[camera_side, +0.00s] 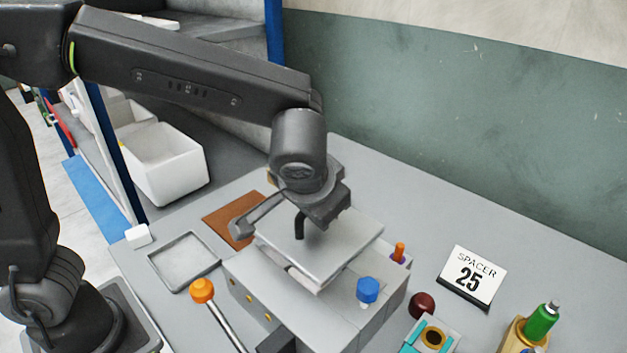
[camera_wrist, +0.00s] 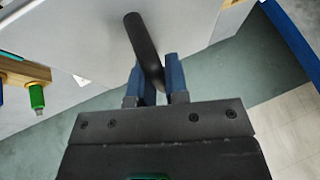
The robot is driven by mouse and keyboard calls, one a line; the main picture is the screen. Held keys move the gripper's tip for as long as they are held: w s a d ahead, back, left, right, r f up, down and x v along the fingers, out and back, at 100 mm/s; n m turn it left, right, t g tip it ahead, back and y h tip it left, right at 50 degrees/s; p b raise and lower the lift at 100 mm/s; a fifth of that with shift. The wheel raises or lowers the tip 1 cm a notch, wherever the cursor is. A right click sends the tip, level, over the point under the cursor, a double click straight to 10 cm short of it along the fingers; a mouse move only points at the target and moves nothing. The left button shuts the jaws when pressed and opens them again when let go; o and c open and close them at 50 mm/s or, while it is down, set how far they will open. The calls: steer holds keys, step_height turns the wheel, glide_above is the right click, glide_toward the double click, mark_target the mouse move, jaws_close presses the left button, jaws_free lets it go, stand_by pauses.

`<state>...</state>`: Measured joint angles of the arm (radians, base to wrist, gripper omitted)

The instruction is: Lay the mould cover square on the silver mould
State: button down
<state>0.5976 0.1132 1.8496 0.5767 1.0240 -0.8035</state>
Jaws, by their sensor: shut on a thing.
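The mould cover (camera_side: 338,244) is a flat silver-grey plate with a bent black handle (camera_side: 299,226). My gripper (camera_side: 301,211) is shut on that handle, above the plate. In the wrist view the handle (camera_wrist: 147,45) runs between the blue fingers of my gripper (camera_wrist: 155,78), and the cover (camera_wrist: 85,40) fills the upper left. The cover is over the grey press (camera_side: 328,322). A pale edge (camera_side: 304,281), perhaps the silver mould, shows under the cover's front; the rest is hidden. I cannot tell whether the cover touches it or is square to it.
An orange-ball lever (camera_side: 203,291), a blue knob (camera_side: 367,290) and an orange pin (camera_side: 398,252) stand close around the cover. An empty grey tray (camera_side: 183,288) and brown mat (camera_side: 219,213) lie left.

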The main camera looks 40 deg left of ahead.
mark_target(305, 258)
steer(key=shift+f, duration=3.95)
steer(key=shift+f, duration=0.55)
steer(key=c, duration=1.1)
jaws_free()
steer(key=shift+f, duration=0.1)
steer(key=shift+o, duration=0.2)
steer(key=v, duration=1.3)
steer(key=shift+s+r, duration=0.15)
steer(key=shift+r, duration=0.15)
steer(key=s+a+h, duration=0.1)
steer(key=s+a, duration=0.3)
steer(key=a, duration=0.4)
steer(key=s+a+h, duration=0.2)
steer(key=s+a, duration=0.2)
steer(key=a, duration=0.5)
steer(key=shift+s+a+n, duration=0.3)
steer(key=shift+s+n, duration=0.1)
